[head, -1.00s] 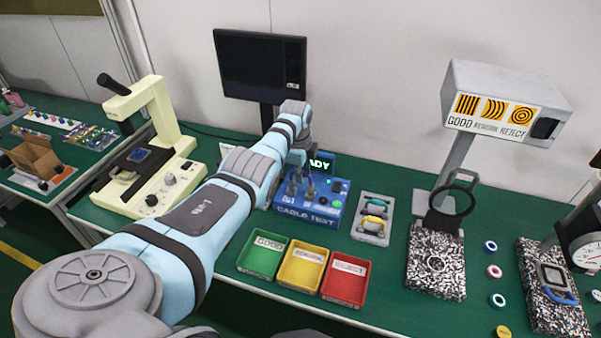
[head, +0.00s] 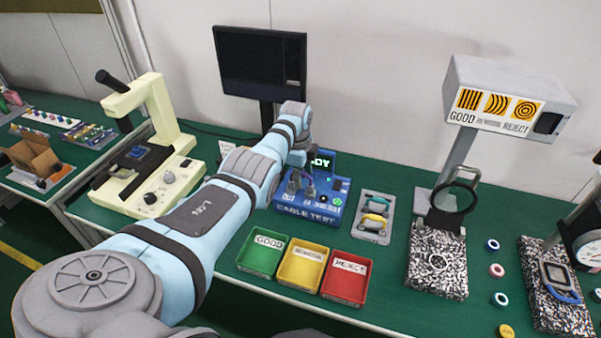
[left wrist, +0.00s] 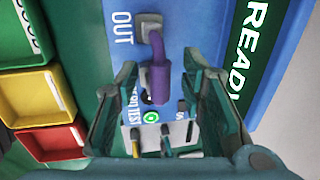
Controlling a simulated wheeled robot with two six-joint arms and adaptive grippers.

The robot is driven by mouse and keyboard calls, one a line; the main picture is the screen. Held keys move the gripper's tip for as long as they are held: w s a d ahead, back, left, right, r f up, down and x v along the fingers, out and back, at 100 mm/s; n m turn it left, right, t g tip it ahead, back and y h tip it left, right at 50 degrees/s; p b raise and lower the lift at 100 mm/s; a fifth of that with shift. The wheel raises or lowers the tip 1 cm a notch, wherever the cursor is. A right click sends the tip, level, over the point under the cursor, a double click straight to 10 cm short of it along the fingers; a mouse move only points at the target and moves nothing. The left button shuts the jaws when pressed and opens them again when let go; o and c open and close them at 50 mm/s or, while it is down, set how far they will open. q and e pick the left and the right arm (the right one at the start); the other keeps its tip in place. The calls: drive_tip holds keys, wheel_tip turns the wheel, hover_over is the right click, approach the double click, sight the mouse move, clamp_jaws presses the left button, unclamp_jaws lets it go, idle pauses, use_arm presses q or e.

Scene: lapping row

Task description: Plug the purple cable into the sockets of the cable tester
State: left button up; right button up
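The blue cable tester (head: 308,214) stands on the green bench with a lit READY display (head: 320,163). In the left wrist view, one grey plug (left wrist: 148,27) of the purple cable (left wrist: 159,75) sits at the socket marked OUT. The purple cable bends away from that plug; its other end is partly hidden, so I cannot tell whether it is seated. My left gripper (head: 301,190) is low over the tester. In the wrist view its fingers (left wrist: 161,72) are open, one on each side of the cable, with gaps. My right gripper is not in view.
A grey tray (head: 371,238) with yellow and teal cables stands right of the tester. Green (head: 262,271), yellow (head: 300,288) and red (head: 344,297) bins stand in front. A monitor (head: 260,60) is behind, a cream microscope (head: 165,120) left, a magnifier stand (head: 437,285) right.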

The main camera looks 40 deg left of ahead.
use_arm(q)
wheel_tip(320, 180, up, 12)
drive_tip(key=s, duration=0.2)
drive_tip(key=shift+d, duration=0.35)
drive_tip(key=shift+f, duration=0.1)
